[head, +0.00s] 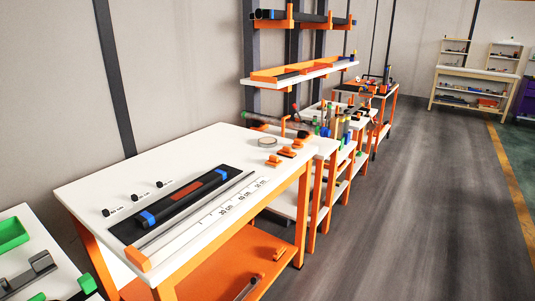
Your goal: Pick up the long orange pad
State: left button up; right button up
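No piece is clearly recognisable as the long orange pad. An orange-red strip (185,190) lies on a long black bar with blue bands (148,218) on the near white table. An orange block (137,258) sits at the near end of the long ruler strip (225,208) beside it. Small orange pieces (286,152) lie near the table's far end. A long orange tray or strip (292,76) also shows on the wall shelf. Neither of my grippers is in view.
The white tabletop (95,190) has small black knobs (134,197) and a tape ring (267,142). An orange lower shelf (225,262) is below. Another table with green trays (12,233) stands at lower left. More benches line the wall. The floor at right (410,210) is clear.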

aim_at(286, 152)
jog(key=i+l+u, duration=0.25)
jog(key=u, duration=0.15)
jog(key=i+l+u, duration=0.2)
jog(key=l+u, duration=0.2)
jog(key=i+l, duration=0.15)
jog(key=l, duration=0.2)
jog(key=i+l+u, duration=0.15)
jog(key=l, duration=0.15)
jog(key=i+l, duration=0.15)
jog(key=l, duration=0.2)
jog(key=i+l+u, duration=0.15)
jog(key=l, duration=0.2)
jog(key=i+l, duration=0.15)
jog(key=l, duration=0.25)
jog(key=i+l+u, duration=0.1)
jog(key=l, duration=0.25)
jog(key=i+l+u, duration=0.1)
jog(key=l, duration=0.25)
